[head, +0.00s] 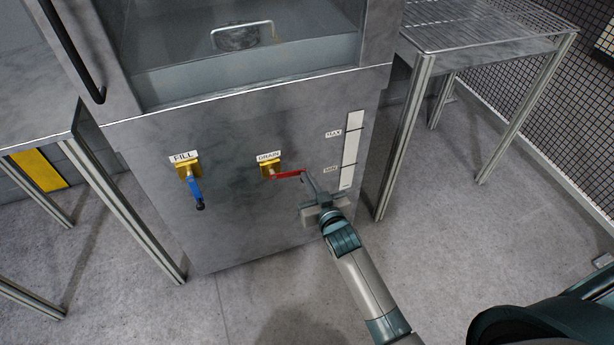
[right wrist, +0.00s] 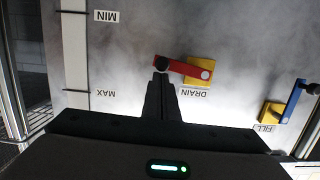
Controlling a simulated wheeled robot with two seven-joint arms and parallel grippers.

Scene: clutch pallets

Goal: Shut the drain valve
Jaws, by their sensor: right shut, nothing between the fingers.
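The drain valve has a red lever (head: 287,174) on a brass body (head: 269,168), under a DRAIN label (head: 268,156) on the grey metal tank front. The lever points right, about level. In the right wrist view the red lever (right wrist: 183,68) shows upside down, with a dark knob (right wrist: 161,63) at its free end. My right gripper (head: 308,180) is at the lever's free end. In the right wrist view its fingers (right wrist: 160,84) are shut with nothing between them, their tips at the knob; I cannot tell if they touch. My left gripper is out of view.
A FILL valve with a blue lever (head: 195,188) pointing down is to the left. A white level gauge (head: 351,150) marked MAX and MIN is to the right. A wire-topped table (head: 480,30) stands at right. The floor before the tank is clear.

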